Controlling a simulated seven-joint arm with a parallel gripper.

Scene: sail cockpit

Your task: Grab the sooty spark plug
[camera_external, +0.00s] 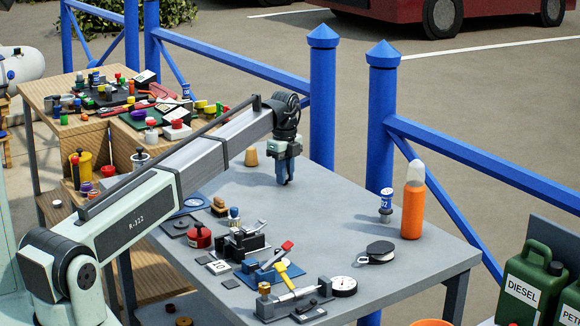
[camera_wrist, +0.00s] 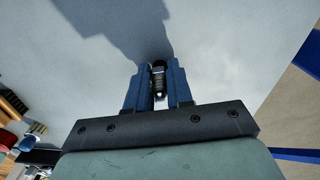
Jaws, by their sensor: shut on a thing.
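My gripper (camera_external: 285,181) points down over the grey table, towards its far side. In the wrist view, its two blue fingers (camera_wrist: 159,72) are shut on a small ridged metallic piece with a black end, which looks like the sooty spark plug (camera_wrist: 158,82). Most of it is hidden between the fingers. In the external view the fingers hide it almost fully. I cannot tell whether it touches the table. A blue-and-white piece (camera_external: 386,203) with a metal lower part stands apart near the table's right edge.
An orange bottle (camera_external: 412,208) stands at the right edge, and a black round reel (camera_external: 380,251) lies nearer. Tools and a dial gauge (camera_external: 343,286) crowd the front left. A tan stopper (camera_external: 251,157) stands left of my gripper. Blue railing posts (camera_external: 381,130) rise behind. The table's middle is clear.

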